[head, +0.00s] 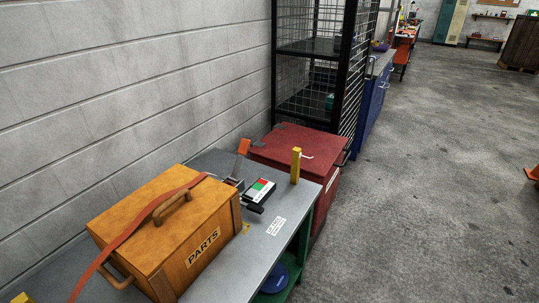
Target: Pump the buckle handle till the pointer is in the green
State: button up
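The buckle (235,183) sits on the grey bench top, just right of the wooden PARTS box. Its orange-tipped handle (243,147) stands up, tilted slightly. An orange strap (140,228) runs from the buckle over the box lid and down its near left side. A small gauge (261,189) with a red and a green patch on a pale face lies next to the buckle. Its pointer is too small to make out. My gripper is not in view.
The PARTS box (210,221) stands on the bench (262,240). A yellow post (296,166) rises near the bench's far end. A red chest (300,150) and a black wire cage (312,60) stand beyond. The wall is at left; the concrete floor (430,190) at right is open.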

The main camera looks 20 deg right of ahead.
aim_at(243, 150)
jog(key=i+l, duration=0.1)
jog(key=i, duration=0.45)
jog(key=i+l, duration=0.1)
jog(key=i, duration=0.45)
jog(key=i+l+u, duration=0.1)
jog(key=i, duration=0.45)
